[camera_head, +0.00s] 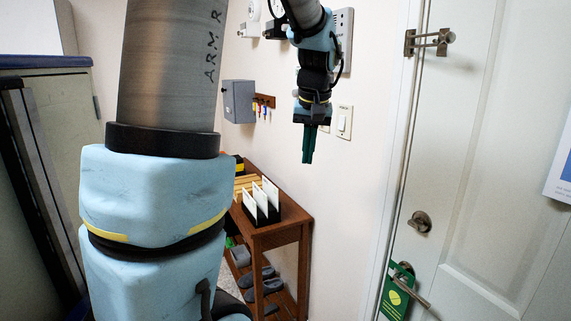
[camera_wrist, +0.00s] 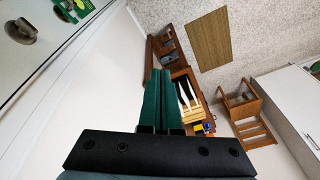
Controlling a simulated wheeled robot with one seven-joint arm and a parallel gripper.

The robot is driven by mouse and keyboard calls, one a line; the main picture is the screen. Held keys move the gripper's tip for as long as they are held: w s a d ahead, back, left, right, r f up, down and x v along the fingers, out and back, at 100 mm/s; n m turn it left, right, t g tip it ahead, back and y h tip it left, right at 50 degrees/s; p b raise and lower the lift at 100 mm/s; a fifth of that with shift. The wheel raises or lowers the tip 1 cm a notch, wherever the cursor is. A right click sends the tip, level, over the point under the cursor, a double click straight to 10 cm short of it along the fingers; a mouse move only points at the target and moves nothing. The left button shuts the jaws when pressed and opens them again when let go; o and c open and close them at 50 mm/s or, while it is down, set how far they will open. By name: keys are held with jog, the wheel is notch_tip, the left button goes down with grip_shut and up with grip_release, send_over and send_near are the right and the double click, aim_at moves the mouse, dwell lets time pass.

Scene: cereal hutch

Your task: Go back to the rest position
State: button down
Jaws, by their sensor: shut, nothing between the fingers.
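My gripper (camera_head: 308,158) hangs from my arm in the upper middle of the head view, pointing down in front of the pale wall. Its green fingers are together with nothing between them. In the wrist view my gripper (camera_wrist: 158,72) also shows its two green fingers side by side, over the wooden console table. It is in the air, above and to the right of the table in the head view, touching nothing that I can see.
A wooden console table (camera_head: 284,238) with white upright cards (camera_head: 262,196) stands along the wall. A grey key box (camera_head: 238,101) hangs on the wall. A white door (camera_head: 480,160) with a green hanger (camera_head: 396,291) is at right. The wrist view shows a chair (camera_wrist: 249,115) and a mat (camera_wrist: 209,40).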

jog(key=s+a+f+b, duration=0.2)
jog(key=s+a+f, duration=0.4)
jog(key=f, duration=0.3)
jog(key=s+a+f+g+b, duration=0.1)
jog(key=s+a+f+b, duration=0.2)
jog(key=s+a+f, duration=0.3)
notch_tip(320, 180, down, 4)
jog(key=shift+s+f+h+b, duration=0.1)
jog(key=shift+s+h+b, duration=0.3)
jog(key=shift+s, duration=0.45)
